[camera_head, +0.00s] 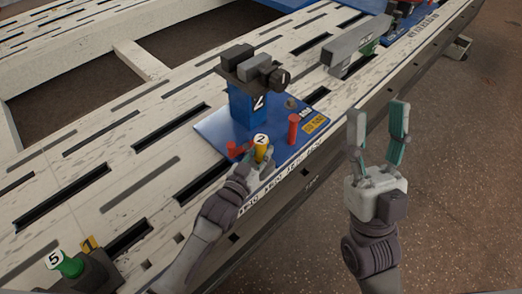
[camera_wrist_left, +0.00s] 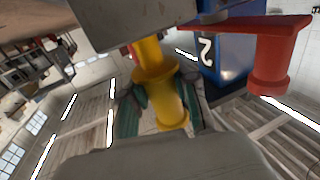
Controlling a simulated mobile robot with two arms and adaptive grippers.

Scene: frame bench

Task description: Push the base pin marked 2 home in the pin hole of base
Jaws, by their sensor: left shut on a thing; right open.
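The yellow base pin marked 2 (camera_head: 262,152) stands roughly upright at the near edge of the blue base (camera_head: 213,129); its white top shows the number 2. My left gripper (camera_head: 256,160) is shut on this pin, and in the left wrist view the yellow pin (camera_wrist_left: 170,104) sits between its teal finger pads. The pin hole is hidden, so I cannot tell how deep the pin sits. My right gripper (camera_head: 378,113) is open and empty, off the bench's near side above the floor.
A blue post marked 2 (camera_head: 246,108) with a dark clamp head (camera_head: 252,66) rises from the base. A red lever (camera_head: 236,150) and a red pin (camera_head: 293,128) flank the yellow pin. A green piece marked 5 (camera_head: 68,264) stands at lower left.

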